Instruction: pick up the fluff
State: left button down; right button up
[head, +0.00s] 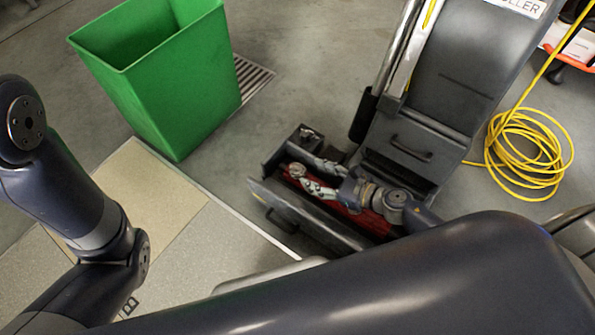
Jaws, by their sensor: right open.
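My right gripper (308,177) reaches into an open dark drawer (262,193) of the floor machine, pointing left. Its silver fingers are apart. A small roundish greyish-beige clump (297,170), which looks like the fluff, lies at the fingertips over the red pad (348,211) in the drawer. I cannot tell whether the fingers touch it. My right arm covers part of the pad and the drawer's right end. My left arm comes in at the left, but its gripper is out of view.
The dark floor machine (450,60) stands behind the drawer. A green bin (170,85) stands at the upper left, by a floor grate (252,77). A coiled yellow cord (525,150) lies at the right. Bare floor (300,60) lies between bin and machine.

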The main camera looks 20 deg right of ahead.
aim_at(299, 170)
jog(key=shift+b+x, duration=0.85)
jog(key=shift+x, duration=2)
jog(key=shift+a+r, duration=0.15)
jog(key=shift+r, duration=0.05)
jog(key=c, duration=0.5)
